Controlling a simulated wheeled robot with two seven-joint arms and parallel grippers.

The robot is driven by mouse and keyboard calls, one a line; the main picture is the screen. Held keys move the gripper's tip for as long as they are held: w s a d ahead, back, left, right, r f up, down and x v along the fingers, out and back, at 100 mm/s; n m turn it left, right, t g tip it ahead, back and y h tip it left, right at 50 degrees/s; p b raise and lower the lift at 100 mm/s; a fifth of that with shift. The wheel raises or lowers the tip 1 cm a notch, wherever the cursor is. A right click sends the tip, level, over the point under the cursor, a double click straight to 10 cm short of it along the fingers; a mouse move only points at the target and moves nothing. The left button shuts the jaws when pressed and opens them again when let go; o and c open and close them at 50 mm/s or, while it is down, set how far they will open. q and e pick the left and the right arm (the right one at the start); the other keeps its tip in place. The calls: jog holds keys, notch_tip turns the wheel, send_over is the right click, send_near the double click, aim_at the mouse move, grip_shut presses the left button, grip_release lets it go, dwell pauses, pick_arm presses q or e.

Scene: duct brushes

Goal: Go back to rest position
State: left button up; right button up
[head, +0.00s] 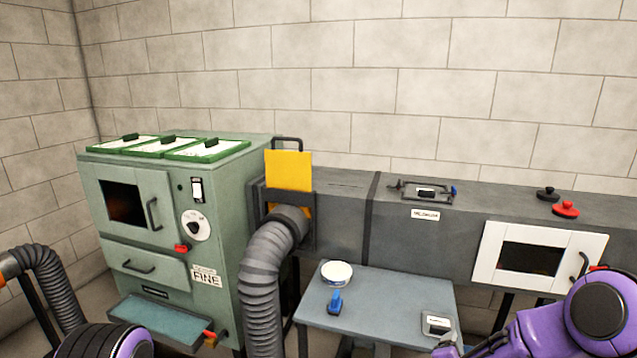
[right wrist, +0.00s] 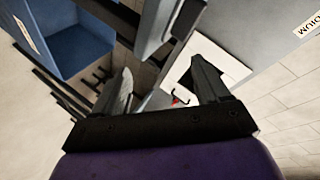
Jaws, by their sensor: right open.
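My right gripper (right wrist: 165,88) shows in the right wrist view with its two fingers spread apart and nothing held between them. In the head view my purple right arm (head: 600,308) comes in at the lower right, in front of the right end of the grey duct (head: 345,230); its fingers are not visible there. A purple and black part of my left arm (head: 105,342) shows at the bottom left edge of the head view. My left gripper is out of view.
A yellow plate (head: 289,172) stands upright in the duct. A small table (head: 385,300) holds a white bowl (head: 337,273) and blue brush (head: 335,302). A white-framed window (head: 487,255) is at right.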

jog(key=s+a+f+n+g+y, duration=0.35)
jog(key=s+f+n, duration=0.35)
jog(key=s+f, duration=0.7)
jog(key=s+f+n+g, duration=0.1)
jog(key=s+n+g, duration=0.1)
jog(key=s, duration=0.9)
jog(key=s+f+n+g+y, duration=0.1)
jog(key=s+f+g, duration=0.1)
jog(key=s, duration=0.9)
jog(key=shift+d+n, duration=0.4)
